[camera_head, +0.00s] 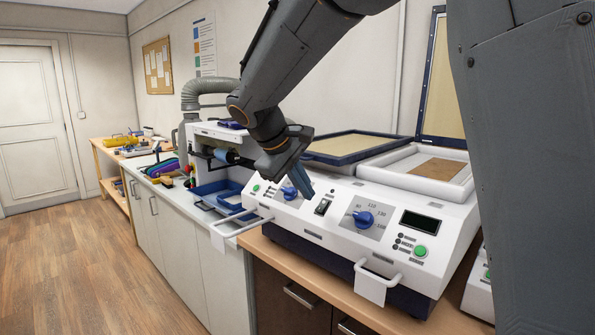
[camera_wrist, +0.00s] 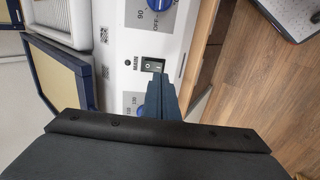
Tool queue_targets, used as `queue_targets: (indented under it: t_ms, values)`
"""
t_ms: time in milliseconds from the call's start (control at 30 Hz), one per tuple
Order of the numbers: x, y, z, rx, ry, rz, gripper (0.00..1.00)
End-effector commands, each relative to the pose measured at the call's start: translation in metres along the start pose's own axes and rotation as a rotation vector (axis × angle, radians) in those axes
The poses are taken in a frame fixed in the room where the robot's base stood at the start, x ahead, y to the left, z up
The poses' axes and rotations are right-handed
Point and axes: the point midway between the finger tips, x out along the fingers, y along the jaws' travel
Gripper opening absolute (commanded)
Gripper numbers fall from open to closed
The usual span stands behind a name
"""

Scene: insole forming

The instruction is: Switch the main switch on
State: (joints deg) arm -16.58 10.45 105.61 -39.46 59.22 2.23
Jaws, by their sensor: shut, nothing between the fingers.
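My gripper (camera_head: 303,190) is shut and empty, just left of the switch and over the left knob. In the wrist view its blue fingertips (camera_wrist: 160,80) lie at the switch's lower edge. I cannot tell whether they touch the panel, or which way the rocker is tipped.
The right blue knob (camera_head: 364,219) stands out beside the switch, with a dark display (camera_head: 420,222) and a green button (camera_head: 421,251) further right. White handles (camera_head: 378,272) stick out in front. Framed lids (camera_head: 360,146) stand behind. The floor (camera_head: 95,260) at left is clear.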

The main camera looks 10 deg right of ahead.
Motion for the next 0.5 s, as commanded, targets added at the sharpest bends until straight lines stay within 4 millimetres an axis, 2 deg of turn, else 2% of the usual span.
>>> queue_targets:
  t_ms: [100,233,500]
  values:
    - [0.02,0.001,0.001,-0.001,-0.004,-0.002,0.0]
    - [0.037,0.001,0.001,-0.001,-0.003,-0.001,0.0]
    - [0.051,0.0,0.0,0.0,0.001,-0.001,0.0]
